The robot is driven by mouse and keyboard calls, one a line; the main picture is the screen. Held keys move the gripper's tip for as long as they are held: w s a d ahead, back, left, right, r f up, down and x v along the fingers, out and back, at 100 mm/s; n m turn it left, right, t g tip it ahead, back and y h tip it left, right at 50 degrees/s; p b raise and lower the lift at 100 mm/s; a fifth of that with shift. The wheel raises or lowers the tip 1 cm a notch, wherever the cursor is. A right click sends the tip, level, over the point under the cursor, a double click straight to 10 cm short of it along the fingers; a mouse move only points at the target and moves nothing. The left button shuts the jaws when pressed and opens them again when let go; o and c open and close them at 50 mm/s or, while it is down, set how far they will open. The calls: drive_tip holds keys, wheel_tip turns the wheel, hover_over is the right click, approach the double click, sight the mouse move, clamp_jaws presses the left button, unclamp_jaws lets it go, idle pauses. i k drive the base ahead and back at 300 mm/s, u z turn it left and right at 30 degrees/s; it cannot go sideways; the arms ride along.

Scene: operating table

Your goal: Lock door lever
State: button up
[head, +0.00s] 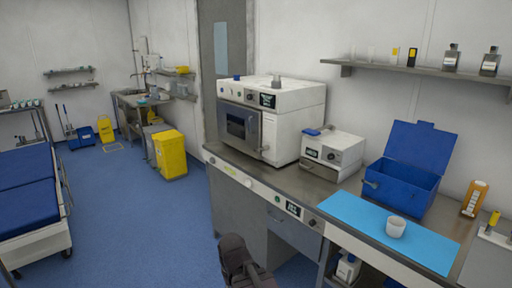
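A white box-shaped appliance (295,125) stands on the counter at the centre. Its grey front door (240,122) has a dark window and looks closed against the body. A small light-coloured part at the door's right edge may be its lever, but it is too small to tell its position. A dark part of my arm shows at the bottom centre, below and in front of the counter, apart from the appliance. My gripper's fingers cannot be made out there, and nothing is seen held.
On the counter (290,182) right of the appliance are a smaller white device (332,153), an open blue box (405,172), a light blue mat (350,217) and a cup (396,227). A wall shelf (420,70) hangs above. Blue floor (130,220) is clear at left, beside a bed (30,190).

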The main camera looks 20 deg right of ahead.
sight(266, 148)
drive_tip(key=z, duration=0.1)
drive_tip(key=i, duration=0.8)
drive_tip(key=z, duration=0.7)
drive_tip(key=i, duration=0.45)
drive_tip(key=z, duration=0.25)
